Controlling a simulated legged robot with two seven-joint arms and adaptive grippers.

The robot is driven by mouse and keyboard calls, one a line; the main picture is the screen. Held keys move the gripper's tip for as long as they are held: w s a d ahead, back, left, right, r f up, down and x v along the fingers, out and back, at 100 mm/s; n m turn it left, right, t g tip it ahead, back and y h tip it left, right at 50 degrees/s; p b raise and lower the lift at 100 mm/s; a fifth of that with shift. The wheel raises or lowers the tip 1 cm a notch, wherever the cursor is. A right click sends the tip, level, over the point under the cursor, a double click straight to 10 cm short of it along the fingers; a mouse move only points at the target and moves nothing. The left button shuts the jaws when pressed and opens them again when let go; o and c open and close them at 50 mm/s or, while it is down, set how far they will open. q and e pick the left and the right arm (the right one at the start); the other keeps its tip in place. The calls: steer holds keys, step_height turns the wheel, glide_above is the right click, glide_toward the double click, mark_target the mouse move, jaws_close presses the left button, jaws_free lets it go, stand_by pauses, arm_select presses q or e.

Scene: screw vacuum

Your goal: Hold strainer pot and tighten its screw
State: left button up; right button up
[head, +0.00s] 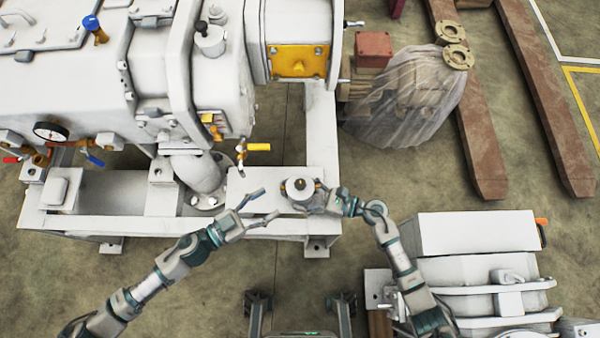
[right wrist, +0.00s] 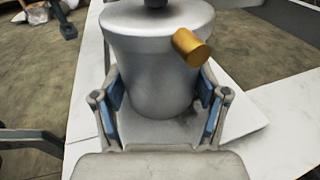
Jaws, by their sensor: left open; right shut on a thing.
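The strainer pot (head: 299,187) is a small pale metal pot standing on the white frame ledge. In the right wrist view the pot (right wrist: 158,65) fills the upper middle, upright, with a dark knob (right wrist: 154,3) on top and a brass screw (right wrist: 192,47) sticking out of its side. My right gripper (right wrist: 162,108) is shut on the pot's body, one blue-padded finger on each side; in the head view it (head: 318,196) reaches the pot from the right. My left gripper (head: 265,206) is open and empty, just left of the pot, its fingers apart and pointing toward it.
The large white vacuum machine (head: 80,80) stands behind and left, with a yellow-handled valve (head: 258,147) near the ledge. Another white machine (head: 480,235) stands at the right front. A plastic-wrapped item (head: 405,100) and brown beams (head: 520,90) lie behind right.

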mark_target(294, 186)
arm_select(q)
steer(key=x, duration=1.1)
steer(key=shift+s+r, duration=0.1)
jaws_close()
